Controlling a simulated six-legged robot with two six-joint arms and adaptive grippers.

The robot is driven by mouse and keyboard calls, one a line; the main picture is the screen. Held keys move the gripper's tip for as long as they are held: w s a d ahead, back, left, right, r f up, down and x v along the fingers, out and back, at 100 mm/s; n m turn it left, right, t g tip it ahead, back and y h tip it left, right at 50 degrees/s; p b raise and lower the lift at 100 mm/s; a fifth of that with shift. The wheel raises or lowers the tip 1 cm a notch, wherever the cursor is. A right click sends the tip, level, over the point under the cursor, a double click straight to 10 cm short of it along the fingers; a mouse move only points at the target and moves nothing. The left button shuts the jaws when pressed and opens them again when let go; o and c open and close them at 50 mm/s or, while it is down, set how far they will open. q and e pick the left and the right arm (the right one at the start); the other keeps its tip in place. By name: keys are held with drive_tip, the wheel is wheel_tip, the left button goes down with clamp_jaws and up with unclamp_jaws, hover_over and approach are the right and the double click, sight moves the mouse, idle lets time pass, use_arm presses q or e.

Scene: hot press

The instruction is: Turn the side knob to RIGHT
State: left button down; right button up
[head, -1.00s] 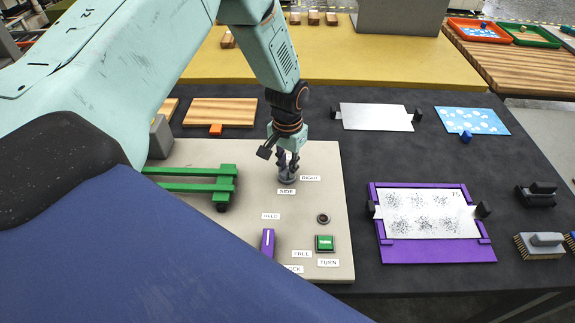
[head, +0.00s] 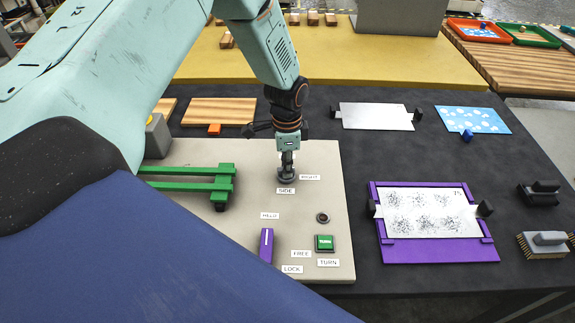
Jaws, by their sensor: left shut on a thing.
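The side knob (head: 286,179) is a dark round knob on the pale control panel (head: 330,250), just above the SIDE label (head: 286,190). The RIGHT label (head: 310,177) is to its right. My left gripper (head: 287,170) points straight down over the knob, with its fingers shut on it. The fingers cover most of the knob, so I cannot read where it points. My right gripper does not show.
A green-railed frame (head: 190,185) lies left of the knob. A purple lever (head: 266,245), a green TURN button (head: 324,242) and a small dark round part (head: 322,217) are nearer on the panel. A purple frame with a spotted sheet (head: 435,250) lies right.

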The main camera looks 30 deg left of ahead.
use_arm(q)
drive_tip(key=shift+r+m, duration=0.1)
drive_tip(key=shift+m, duration=0.9)
drive_tip(key=c, duration=1.7)
unclamp_jaws()
drive_tip(key=shift+c, duration=0.2)
drive_tip(key=o, duration=0.5)
drive_tip(key=shift+s+a, duration=0.1)
drive_tip(key=shift+s, duration=0.05)
drive_tip(key=shift+c, duration=0.2)
drive_tip(key=shift+w+r, duration=0.2)
drive_tip(key=shift+r, duration=0.3)
wheel_tip(320, 180, up, 11)
drive_tip(key=shift+s, duration=0.15)
